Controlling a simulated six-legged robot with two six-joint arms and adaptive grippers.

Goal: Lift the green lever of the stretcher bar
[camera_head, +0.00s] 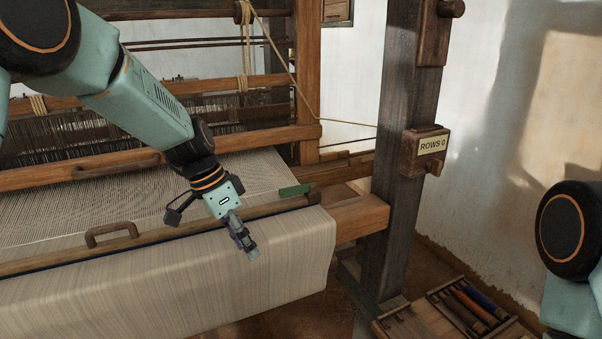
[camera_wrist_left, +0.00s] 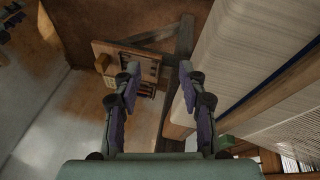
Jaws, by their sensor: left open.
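The green lever (camera_head: 296,190) shows in the head view near the right end of the stretcher bar (camera_head: 170,231), a long wooden bar lying across the cloth. It looks low and nearly flat. My left gripper (camera_head: 248,243) is in front of the bar, to the left of and lower in the picture than the lever, apart from it. In the left wrist view its two fingers (camera_wrist_left: 158,75) are spread with nothing between them.
A dark post (camera_head: 400,130) with a "ROWS 0" box (camera_head: 425,151) stands right of the loom. A wooden tool tray (camera_head: 420,325) sits low on the right. A wooden handle (camera_head: 111,235) rises from the bar's left part. Pale cloth (camera_head: 200,285) hangs in front.

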